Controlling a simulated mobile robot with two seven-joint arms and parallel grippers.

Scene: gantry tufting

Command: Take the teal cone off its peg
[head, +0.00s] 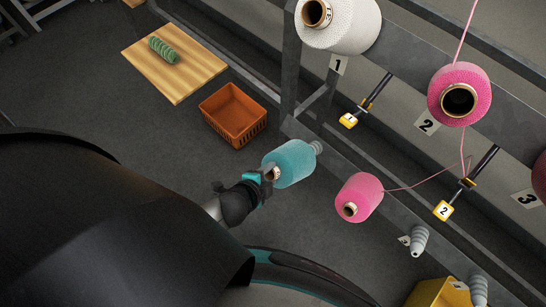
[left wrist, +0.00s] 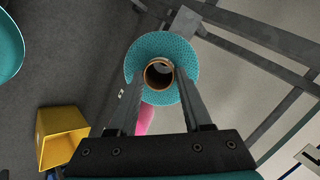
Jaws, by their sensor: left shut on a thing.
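The teal cone (head: 291,161) lies tilted at the lower rail, its tube end toward me. My left gripper (head: 265,178) is shut on that tube end. In the left wrist view, the fingers (left wrist: 160,82) lie on either side of the tube mouth, and the cone's teal face (left wrist: 160,45) shows around it. The grey peg (head: 317,147) shows just beyond the cone's far end, in line with it. How much of the peg is inside the cone is hidden. My right gripper is not in view.
Bare grey pegs (head: 419,241) and a yellow bin (head: 437,293) are lower right. An orange basket (head: 233,114) and a wooden board (head: 188,78) stand behind, on open floor.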

